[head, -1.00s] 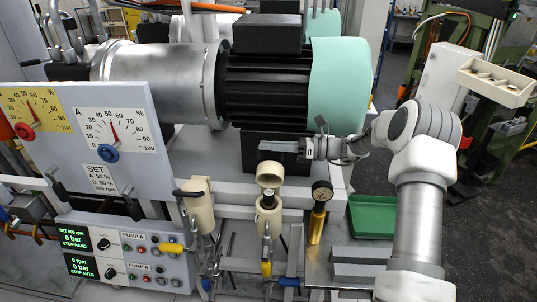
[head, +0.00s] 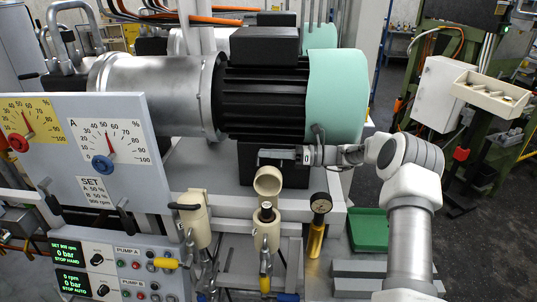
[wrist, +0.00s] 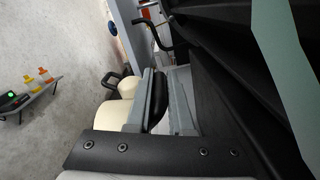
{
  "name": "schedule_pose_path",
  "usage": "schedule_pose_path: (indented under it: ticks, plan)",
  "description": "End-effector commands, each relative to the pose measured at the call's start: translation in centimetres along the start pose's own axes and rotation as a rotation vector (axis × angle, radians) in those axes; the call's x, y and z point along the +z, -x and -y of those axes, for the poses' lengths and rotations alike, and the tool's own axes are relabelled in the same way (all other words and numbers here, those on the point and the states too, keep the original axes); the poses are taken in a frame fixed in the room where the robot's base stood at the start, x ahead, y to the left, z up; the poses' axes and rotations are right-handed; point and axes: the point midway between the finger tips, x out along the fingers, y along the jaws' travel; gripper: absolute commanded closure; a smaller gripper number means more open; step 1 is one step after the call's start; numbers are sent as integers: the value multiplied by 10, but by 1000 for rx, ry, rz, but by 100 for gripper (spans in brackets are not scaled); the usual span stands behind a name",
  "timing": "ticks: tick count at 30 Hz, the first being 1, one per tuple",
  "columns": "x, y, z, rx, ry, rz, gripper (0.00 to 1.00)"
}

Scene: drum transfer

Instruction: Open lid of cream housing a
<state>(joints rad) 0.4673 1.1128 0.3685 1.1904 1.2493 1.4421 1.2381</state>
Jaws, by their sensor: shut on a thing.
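Two cream housings stand at the front of the rig in the head view. The left one (head: 196,226) has its lid on, with a dark handle at the top. The right one (head: 266,236) has its top uncovered, with a dark part showing in the opening. Its round cream lid (head: 267,181) stands swung up above and behind it, hollow side facing me. My gripper (head: 276,156) is just behind the raised lid. In the wrist view, my gripper's fingers (wrist: 157,105) are shut on the black lid handle (wrist: 157,98), beside cream parts. No letter shows on either housing.
The dark finned motor (head: 262,100) with its mint green cover (head: 337,95) stands close behind my gripper. A brass-bodied gauge (head: 318,226) stands to the right of the housings. A green tray (head: 368,230) lies beyond it. The dial panel (head: 90,135) stands at left.

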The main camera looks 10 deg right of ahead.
Motion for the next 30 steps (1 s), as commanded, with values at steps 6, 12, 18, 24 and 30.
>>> schedule_pose_path:
  ticks: [6, 12, 18, 24, 30]
  plan:
    - [0, 0, 0, -1, 1, 0, 77]
    - [0, 0, 0, -1, 1, 0, 50]
    - [0, 0, 0, 0, 1, 1, 50]
    - [-1, 14, 1, -2, 2, 2, 50]
    - [-2, 58, 2, -5, 2, 2, 50]
